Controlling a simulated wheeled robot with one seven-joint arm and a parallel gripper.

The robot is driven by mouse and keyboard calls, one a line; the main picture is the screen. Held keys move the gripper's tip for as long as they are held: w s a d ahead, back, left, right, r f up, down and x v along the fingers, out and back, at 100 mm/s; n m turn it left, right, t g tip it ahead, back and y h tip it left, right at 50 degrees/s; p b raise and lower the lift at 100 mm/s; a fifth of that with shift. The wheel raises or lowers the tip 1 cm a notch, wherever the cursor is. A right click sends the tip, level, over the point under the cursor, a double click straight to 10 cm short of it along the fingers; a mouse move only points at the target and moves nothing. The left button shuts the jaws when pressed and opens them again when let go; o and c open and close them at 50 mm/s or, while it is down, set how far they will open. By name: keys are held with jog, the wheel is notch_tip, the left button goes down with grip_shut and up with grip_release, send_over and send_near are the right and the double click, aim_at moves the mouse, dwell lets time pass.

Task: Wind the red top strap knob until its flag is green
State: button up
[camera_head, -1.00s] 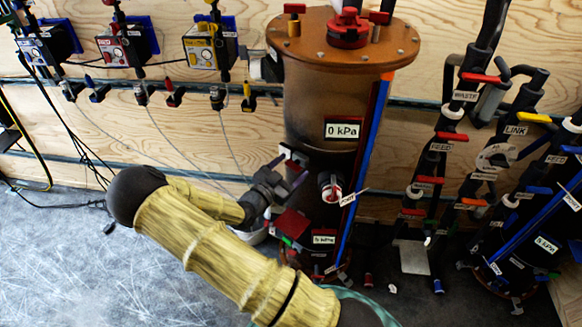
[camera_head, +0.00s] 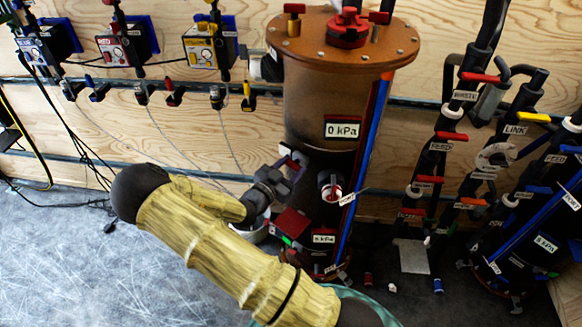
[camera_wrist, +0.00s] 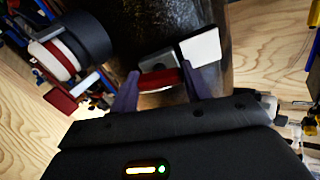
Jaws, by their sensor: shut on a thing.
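The tall brown cylinder (camera_head: 320,105) stands against the wooden wall, with a 0 kPa label (camera_head: 342,130) on its front. My gripper (camera_head: 286,168) is at the cylinder's left side, below and left of that label. In the wrist view, my gripper (camera_wrist: 158,88) has its two purple fingers on either side of a small red knob (camera_wrist: 160,79) and is shut on it. A grey block and a white plate (camera_wrist: 200,47) sit just beyond the knob, beside the dark cylinder surface. No green shows at this knob, and I cannot make out its flag's colour.
A red box (camera_head: 292,222) with a green spot sits lower on the cylinder, below my gripper. A round white-and-red fitting (camera_wrist: 55,58) is close on the left in the wrist view. Pipes with valves (camera_head: 445,135) stand to the right. The grey floor (camera_head: 60,250) at left is mostly clear.

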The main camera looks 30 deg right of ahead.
jog(key=shift+o, duration=0.2)
jog(key=shift+n+p, duration=0.65)
jog(key=shift+n, duration=1.85)
jog(key=o, duration=1)
jog(key=shift+c, duration=0.2)
jog(key=b+v, duration=0.1)
jog(key=v, duration=1.6)
jog(key=shift+a, duration=0.2)
jog(key=shift+s, duration=0.1)
